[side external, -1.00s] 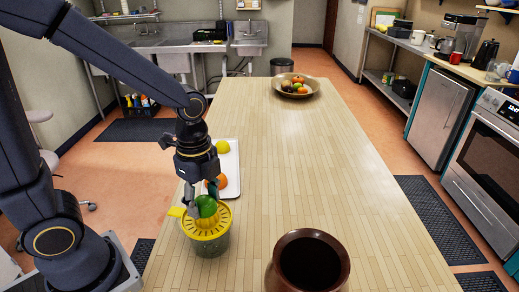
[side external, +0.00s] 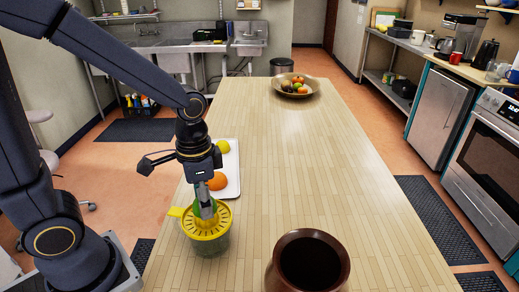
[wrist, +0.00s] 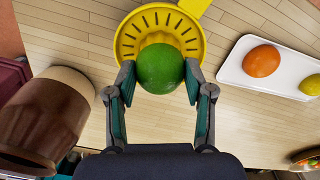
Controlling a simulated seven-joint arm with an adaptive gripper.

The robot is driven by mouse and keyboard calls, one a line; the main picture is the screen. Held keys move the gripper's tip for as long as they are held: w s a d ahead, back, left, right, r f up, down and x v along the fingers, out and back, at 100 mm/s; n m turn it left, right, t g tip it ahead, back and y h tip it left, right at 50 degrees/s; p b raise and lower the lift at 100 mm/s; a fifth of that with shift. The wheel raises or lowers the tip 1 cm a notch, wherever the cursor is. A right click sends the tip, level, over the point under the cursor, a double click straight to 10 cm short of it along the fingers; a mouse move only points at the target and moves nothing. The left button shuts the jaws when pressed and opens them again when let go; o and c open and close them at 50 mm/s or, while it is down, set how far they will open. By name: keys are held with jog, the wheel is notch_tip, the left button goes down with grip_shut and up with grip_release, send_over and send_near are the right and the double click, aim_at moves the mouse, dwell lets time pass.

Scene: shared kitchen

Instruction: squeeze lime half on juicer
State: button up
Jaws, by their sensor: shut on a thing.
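The green lime half (wrist: 160,68) sits between the two fingertips of my gripper (wrist: 158,80), over the yellow juicer (wrist: 130,38) in the wrist view. In the side view my gripper (side external: 205,208) points down at the juicer (side external: 206,236), shut on the lime (side external: 198,209), which is partly hidden behind a finger. The lime appears to be on or just above the juicer's middle; the contact is hidden. The juicer has a slotted yellow top, a side handle and a clear greenish cup below.
A white tray (side external: 233,178) with an orange (side external: 217,181) and a yellow lemon (side external: 223,146) lies just behind the juicer. A brown pot (side external: 308,262) stands at the front right. A fruit bowl (side external: 310,90) is at the far end. The table's middle is clear.

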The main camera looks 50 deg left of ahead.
dwell(0.3)
jog(key=m, duration=0.6)
jog(key=m, duration=0.6)
jog(key=n, duration=0.6)
dwell(0.3)
